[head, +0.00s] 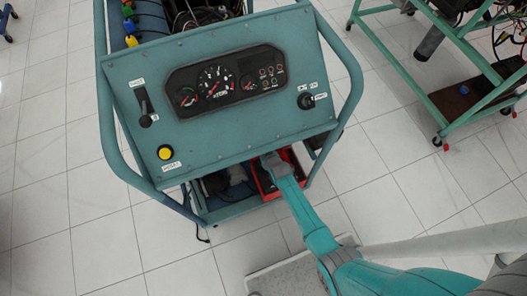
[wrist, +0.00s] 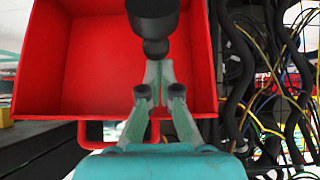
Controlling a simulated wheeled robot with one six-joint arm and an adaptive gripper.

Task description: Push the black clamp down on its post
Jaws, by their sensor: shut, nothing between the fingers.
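In the wrist view a black rounded piece (wrist: 153,22), which looks like the clamp, shows at the top centre with a narrower dark end pointing towards my fingers. My gripper (wrist: 158,70) is shut and empty, its pale fingertips just below that piece in the picture. I cannot tell whether they touch it. A separate post cannot be made out. In the head view my gripper (head: 270,160) reaches in under the lower edge of the teal panel, over a red box (head: 265,182). The clamp is hidden there.
The red box's open inside (wrist: 85,60) fills the wrist view's middle. Black hoses and coloured wires (wrist: 265,80) run close on the right. Tiled floor is clear at left.

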